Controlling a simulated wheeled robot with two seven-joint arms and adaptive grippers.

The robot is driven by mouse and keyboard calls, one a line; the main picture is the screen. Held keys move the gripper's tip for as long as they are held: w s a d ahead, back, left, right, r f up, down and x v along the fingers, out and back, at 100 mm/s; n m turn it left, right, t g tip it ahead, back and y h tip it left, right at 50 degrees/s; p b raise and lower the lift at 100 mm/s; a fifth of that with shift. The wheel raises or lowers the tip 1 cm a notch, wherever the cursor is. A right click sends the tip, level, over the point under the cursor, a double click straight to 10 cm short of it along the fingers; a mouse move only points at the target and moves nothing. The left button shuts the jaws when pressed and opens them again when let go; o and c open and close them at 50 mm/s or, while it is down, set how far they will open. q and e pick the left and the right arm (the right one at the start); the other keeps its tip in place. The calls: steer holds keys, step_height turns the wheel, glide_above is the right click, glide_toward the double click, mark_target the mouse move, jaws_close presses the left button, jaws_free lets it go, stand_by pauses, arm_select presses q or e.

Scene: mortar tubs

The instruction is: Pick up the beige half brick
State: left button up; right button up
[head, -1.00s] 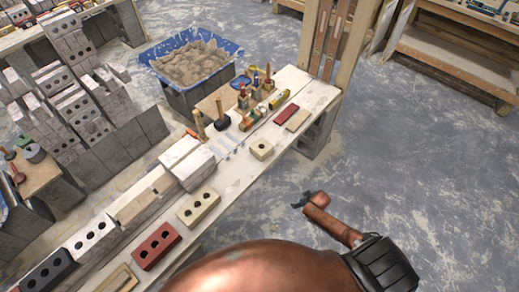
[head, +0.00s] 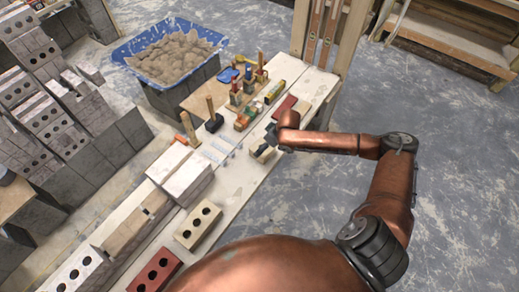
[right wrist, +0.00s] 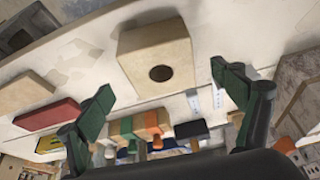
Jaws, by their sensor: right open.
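The beige half brick (head: 259,154), a short block with one round hole, sits on the pale plank bench and is partly hidden by my right gripper in the head view. In the right wrist view the half brick (right wrist: 150,48) lies beyond the fingertips, its dark hole facing me. My right gripper (head: 269,143) is open at the half brick in the head view. In the right wrist view the fingers of the right gripper (right wrist: 162,82) are spread wide with nothing held between them. My left gripper is not in view.
A longer beige brick (head: 198,226) and a red holed brick (head: 155,270) stand nearer on the bench. A thin red piece (right wrist: 48,114) lies beside the half brick. Hammers and bottles stand behind, and a blue tub (head: 126,52) of mortar is at the back.

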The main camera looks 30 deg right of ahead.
steer(key=shift+w+f, duration=0.15)
steer(key=shift+f, duration=0.25)
steer(key=shift+w+f, duration=0.1)
steer(key=shift+f, duration=0.2)
steer(key=b+x, duration=0.2)
steer(key=x, duration=0.1)
steer(key=shift+a+f, duration=0.1)
steer(key=shift+f, duration=0.25)
steer(key=shift+w+f, duration=0.2)
steer(key=shift+f, duration=0.05)
steer(key=shift+r, duration=0.1)
steer(key=c, duration=2)
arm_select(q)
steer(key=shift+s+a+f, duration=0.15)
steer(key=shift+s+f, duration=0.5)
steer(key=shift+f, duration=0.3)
arm_select(e)
steer(key=shift+c, duration=0.3)
steer(key=shift+r, duration=0.15)
